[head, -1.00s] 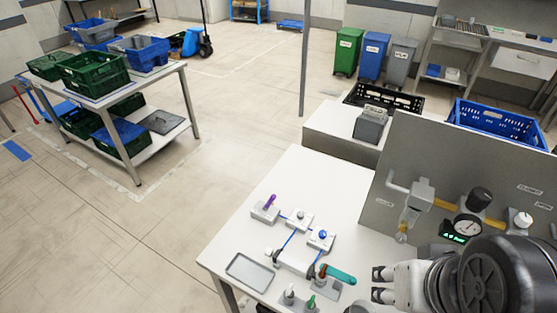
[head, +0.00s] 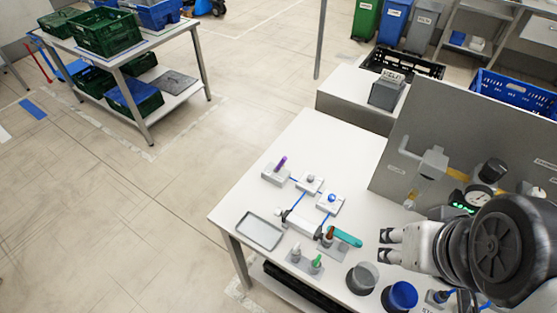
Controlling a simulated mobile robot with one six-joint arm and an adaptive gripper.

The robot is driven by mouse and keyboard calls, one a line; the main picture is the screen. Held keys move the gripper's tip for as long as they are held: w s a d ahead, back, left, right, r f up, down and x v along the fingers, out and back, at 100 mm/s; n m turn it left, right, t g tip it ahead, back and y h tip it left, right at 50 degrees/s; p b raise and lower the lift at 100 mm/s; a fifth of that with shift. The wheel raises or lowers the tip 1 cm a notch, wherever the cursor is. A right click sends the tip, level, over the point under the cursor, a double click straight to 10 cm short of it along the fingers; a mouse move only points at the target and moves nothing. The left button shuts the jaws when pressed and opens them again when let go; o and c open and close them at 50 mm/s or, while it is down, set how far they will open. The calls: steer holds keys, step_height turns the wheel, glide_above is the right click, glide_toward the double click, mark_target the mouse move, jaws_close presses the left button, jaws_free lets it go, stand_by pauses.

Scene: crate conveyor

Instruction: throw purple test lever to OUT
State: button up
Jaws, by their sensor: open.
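The purple test lever (head: 281,163) stands up from a small grey base on the left part of the white bench, leaning slightly to the right. Any OUT marking near it is too small to read. My gripper (head: 384,244) is open and empty above the right part of the bench, its fingers pointing left. It is well to the right of the lever and nearer the camera, apart from it.
Blue lines link the lever base to a grey block (head: 309,183) and a blue-knobbed block (head: 330,202). A teal handle (head: 345,237) lies between these blocks and my gripper. A shallow tray (head: 260,231) is at the left. A grey panel (head: 470,140) stands behind.

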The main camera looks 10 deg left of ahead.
mark_target(281, 165)
steer(key=shift+c, duration=0.3)
